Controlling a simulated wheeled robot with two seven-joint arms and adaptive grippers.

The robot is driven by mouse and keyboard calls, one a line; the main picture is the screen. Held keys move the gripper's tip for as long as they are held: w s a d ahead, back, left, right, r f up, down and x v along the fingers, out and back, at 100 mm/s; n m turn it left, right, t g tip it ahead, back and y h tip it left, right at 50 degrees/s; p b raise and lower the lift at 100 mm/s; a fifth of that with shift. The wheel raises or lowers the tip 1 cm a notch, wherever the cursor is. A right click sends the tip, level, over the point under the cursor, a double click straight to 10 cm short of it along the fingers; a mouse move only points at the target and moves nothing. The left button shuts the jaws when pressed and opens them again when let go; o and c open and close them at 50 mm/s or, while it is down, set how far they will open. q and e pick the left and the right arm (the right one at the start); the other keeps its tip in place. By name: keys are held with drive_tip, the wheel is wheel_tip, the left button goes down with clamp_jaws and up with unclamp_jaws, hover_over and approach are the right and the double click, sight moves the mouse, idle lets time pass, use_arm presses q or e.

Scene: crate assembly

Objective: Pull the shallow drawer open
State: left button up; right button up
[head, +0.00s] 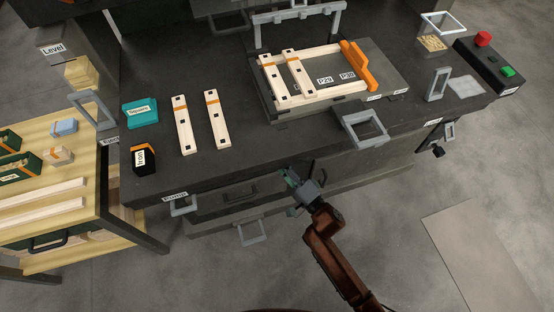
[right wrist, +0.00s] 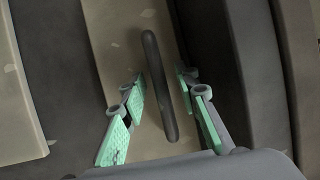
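My right gripper (head: 297,178) reaches in from the lower right to the front of the dark workbench. In the right wrist view its green-padded fingers (right wrist: 164,100) are open, one on each side of a dark bar handle (right wrist: 150,60). Neither finger visibly touches the handle; how deep it lies between them is unclear. The handle runs along a narrow grey-beige drawer front (right wrist: 112,50), which looks shut. In the head view the gripper partly hides this part of the bench front. My left gripper is not in view.
The workbench top (head: 250,165) holds a wooden crate frame (head: 285,100), two loose slats (head: 184,125), a teal box (head: 140,112) and a black-orange box (head: 145,157). Grey frame handles (head: 252,233) (head: 365,130) stick out nearby. Open floor lies in front of the bench.

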drive_tip(key=shift+c, duration=0.4)
clamp_jaws()
